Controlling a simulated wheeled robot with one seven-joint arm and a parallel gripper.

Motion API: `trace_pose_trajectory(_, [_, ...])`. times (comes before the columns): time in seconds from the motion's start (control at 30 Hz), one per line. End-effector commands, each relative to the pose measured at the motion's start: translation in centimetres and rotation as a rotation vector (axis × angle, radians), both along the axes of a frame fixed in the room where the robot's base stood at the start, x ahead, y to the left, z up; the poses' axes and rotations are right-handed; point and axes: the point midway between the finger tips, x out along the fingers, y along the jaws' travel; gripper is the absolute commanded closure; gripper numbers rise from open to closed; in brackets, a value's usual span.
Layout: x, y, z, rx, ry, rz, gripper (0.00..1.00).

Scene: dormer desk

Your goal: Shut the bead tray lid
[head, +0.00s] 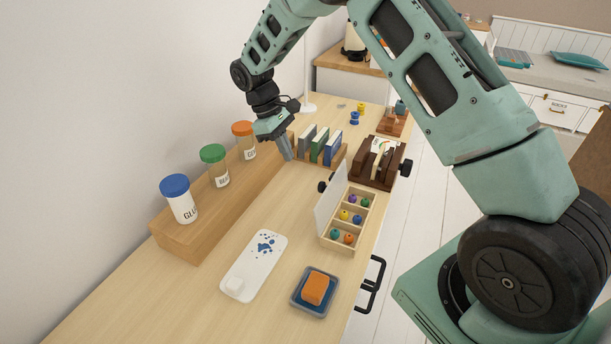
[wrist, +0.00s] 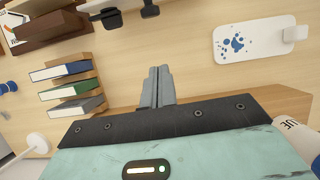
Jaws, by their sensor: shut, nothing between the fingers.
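The bead tray (head: 325,240) is a light wooden box with compartments holding coloured beads, near the right edge of the desk. Its pale lid (head: 331,196) stands up, open, along the tray's left side. A black knob (head: 323,187) shows beside the lid. My gripper (head: 289,154) is shut and empty, pointing down above the desk, behind and left of the lid and apart from it. In the wrist view, its fingers (wrist: 160,72) are together over bare wood. The top edge there shows a pale strip with black parts, perhaps the lid; the beads are out of view.
A wooden shelf (head: 185,238) with lidded jars runs along the wall. Upright books (head: 318,146) stand close to my gripper, with a dark wooden holder (head: 372,170) to their right. A blue-spotted white board (head: 252,268) and a sponge dish (head: 299,301) lie in front. Desk left of the lid is clear.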

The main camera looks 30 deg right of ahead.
Motion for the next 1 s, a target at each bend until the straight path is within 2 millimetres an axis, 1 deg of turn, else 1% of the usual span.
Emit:
trace_pose_trajectory(0.2, [-1.5, -0.9, -4.2, 0.000, 0.006, 0.000, 1.00])
trace_pose_trajectory(0.37, [-2.5, -1.6, -7.1, 0.000, 0.004, 0.001, 1.00])
trace_pose_trajectory(0.43, [-3.4, -2.3, -6.5, 0.000, 0.001, -0.001, 1.00])
trace_pose_trajectory(0.5, [-4.2, -2.8, -6.5, 0.001, 0.001, 0.000, 1.00])
trace_pose_trajectory(0.63, [-5.1, -3.5, -6.4, -0.001, -0.001, 0.000, 1.00])
trace_pose_trajectory(0.8, [-5.6, -3.8, -6.5, 0.000, -0.002, 0.000, 1.00])
trace_pose_trajectory(1.0, [-5.6, -3.8, -6.5, -0.001, -0.002, 0.001, 1.00])
